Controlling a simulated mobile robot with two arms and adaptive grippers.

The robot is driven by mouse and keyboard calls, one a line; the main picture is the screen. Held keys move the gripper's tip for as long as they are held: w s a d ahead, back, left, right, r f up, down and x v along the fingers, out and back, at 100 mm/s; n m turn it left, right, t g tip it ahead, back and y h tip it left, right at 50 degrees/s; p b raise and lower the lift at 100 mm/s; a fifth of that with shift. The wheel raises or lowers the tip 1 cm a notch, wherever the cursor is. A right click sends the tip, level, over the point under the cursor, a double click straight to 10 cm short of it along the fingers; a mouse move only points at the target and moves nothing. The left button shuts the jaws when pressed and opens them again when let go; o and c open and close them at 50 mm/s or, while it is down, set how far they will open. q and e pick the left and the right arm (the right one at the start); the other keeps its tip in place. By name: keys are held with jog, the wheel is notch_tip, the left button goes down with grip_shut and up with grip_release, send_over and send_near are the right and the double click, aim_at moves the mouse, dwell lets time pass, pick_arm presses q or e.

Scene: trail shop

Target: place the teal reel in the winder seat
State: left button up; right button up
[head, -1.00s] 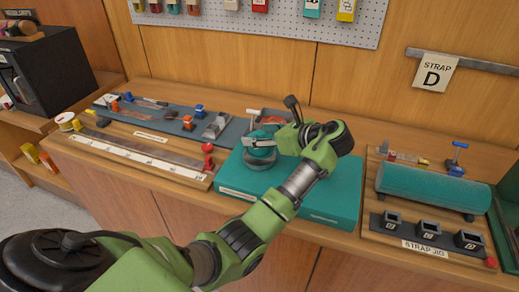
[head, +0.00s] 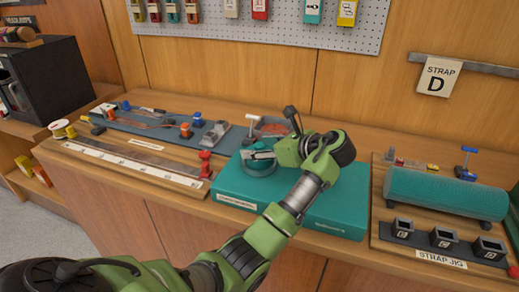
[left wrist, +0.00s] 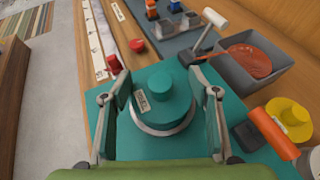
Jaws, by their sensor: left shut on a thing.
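The teal reel (left wrist: 160,105), a round disc with a raised hub and a small pale label, is between the two fingers of my left gripper (left wrist: 165,98) in the left wrist view. The fingers are shut on its sides. A silver rim shows around the reel's lower edge. In the head view the reel (head: 260,168) is at the left part of the teal winder base (head: 315,213), with the left gripper (head: 262,154) at it. The reel and fingers hide the seat, so I cannot tell whether the reel rests fully in it. My right gripper is not in view.
A grey tray with an orange coil (left wrist: 255,62) and a white-topped lever (left wrist: 210,25) stand close behind the reel. An orange-handled crank (left wrist: 273,133) and yellow knob (left wrist: 288,118) are at the right. A strap jig (head: 440,238) stands right of the base.

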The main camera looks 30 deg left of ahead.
pick_arm(q)
jog(key=shift+f, duration=0.1)
jog(key=o, duration=1.1)
jog(key=shift+d, duration=0.1)
jog(key=b+v, duration=0.1)
jog(key=v, duration=1.1)
